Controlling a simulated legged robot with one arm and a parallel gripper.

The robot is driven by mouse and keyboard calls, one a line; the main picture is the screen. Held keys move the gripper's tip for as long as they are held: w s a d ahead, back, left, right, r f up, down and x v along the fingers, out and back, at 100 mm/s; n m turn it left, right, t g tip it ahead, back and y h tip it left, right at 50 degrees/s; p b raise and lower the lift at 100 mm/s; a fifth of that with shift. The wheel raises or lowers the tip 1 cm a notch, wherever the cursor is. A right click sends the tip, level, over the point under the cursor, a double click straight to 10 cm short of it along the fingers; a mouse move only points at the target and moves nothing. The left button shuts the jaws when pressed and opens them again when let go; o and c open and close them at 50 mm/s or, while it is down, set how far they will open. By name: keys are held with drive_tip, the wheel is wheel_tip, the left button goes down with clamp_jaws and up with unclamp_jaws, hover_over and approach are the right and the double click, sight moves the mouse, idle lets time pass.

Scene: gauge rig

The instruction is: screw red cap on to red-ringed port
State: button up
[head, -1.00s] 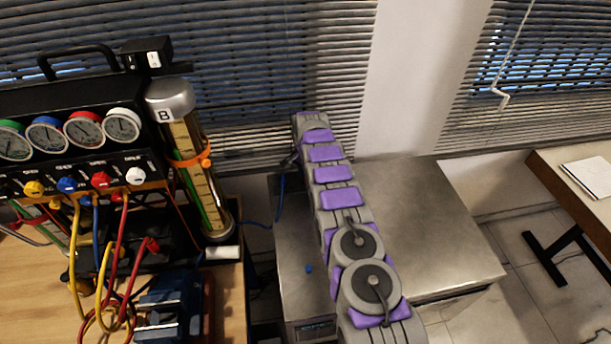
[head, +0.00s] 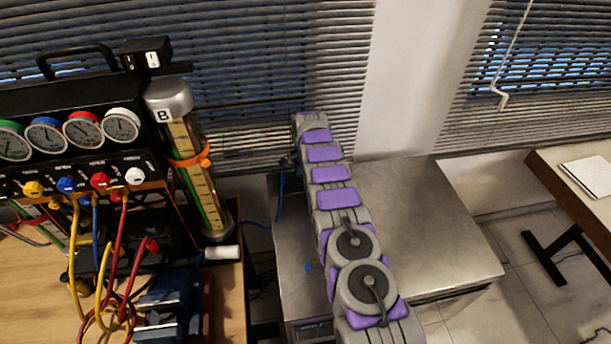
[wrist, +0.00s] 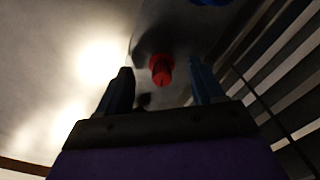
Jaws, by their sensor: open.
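In the wrist view, the red cap (wrist: 161,70) stands on a grey metal surface, between and beyond the fingertips of my gripper (wrist: 160,78). The two dark fingers are apart, with a gap on each side of the cap, and nothing is held. In the head view, my arm reaches over the metal cabinet, and the cap is hidden. I cannot pick out the red-ringed port for certain; a red knob (head: 100,180) and a red-rimmed gauge (head: 84,130) show on the gauge panel.
A metal cabinet (head: 430,240) lies under my arm, with a small blue piece (head: 308,268) on it. The gauge rig with coloured hoses and a cylinder marked B (head: 185,150) stands at left. Window blinds (head: 270,60) are behind. A desk (head: 570,180) is at right.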

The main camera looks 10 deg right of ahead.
wheel_tip(320, 180, up, 17)
drive_tip(key=p, duration=0.5)
drive_tip(key=shift+w+r, duration=0.15)
drive_tip(key=shift+w, duration=0.05)
idle(0.3)
